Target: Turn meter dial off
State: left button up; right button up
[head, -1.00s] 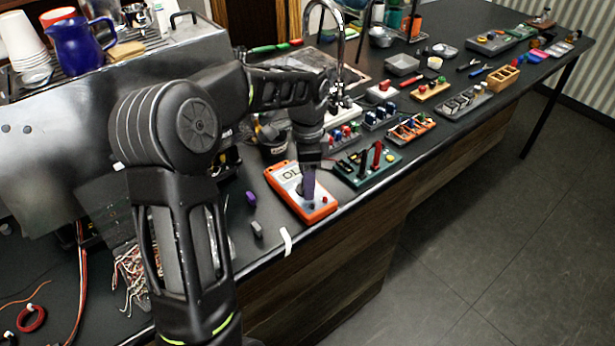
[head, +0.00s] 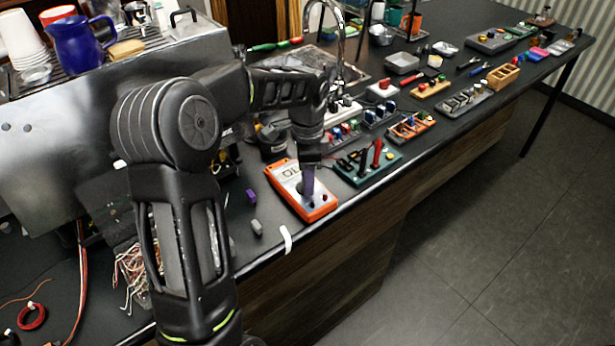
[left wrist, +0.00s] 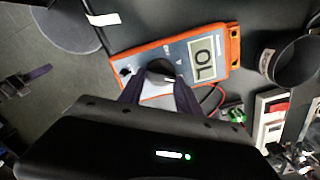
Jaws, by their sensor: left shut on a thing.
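The orange multimeter (head: 316,210) lies flat on the dark counter near its front edge, its screen (head: 291,173) reading OL. It also shows in the left wrist view (left wrist: 216,34). My left gripper (head: 308,190) comes down from above onto the meter's face. In the left wrist view its two purple-grey fingers (left wrist: 158,88) close around the dark round dial (left wrist: 160,70) below the screen. The dial is partly hidden by the fingers, and its pointer setting cannot be read. My right gripper is not in view.
A green board with red and black probes (head: 368,165) stands right of the meter. A dark cup (head: 272,140) is behind it. Small purple (head: 251,196) and grey (head: 256,227) blocks lie left. A white strip (head: 286,240) lies at the counter edge.

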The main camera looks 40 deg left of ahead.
pick_arm(q)
grip_shut()
jog(key=shift+n, duration=0.5)
jog(key=n, duration=0.2)
jog(key=shift+w+n+b, duration=0.15)
jog(key=shift+n+b, duration=0.15)
jog(key=shift+b, duration=0.1)
jog(key=n, duration=0.5)
jog(key=shift+a+b, duration=0.2)
jog(key=shift+b, duration=0.15)
jog(key=n, duration=0.5)
jog(key=shift+a, duration=0.15)
jog(key=n, duration=0.4)
jog(key=shift+a+n, duration=0.1)
jog(key=shift+n, duration=0.2)
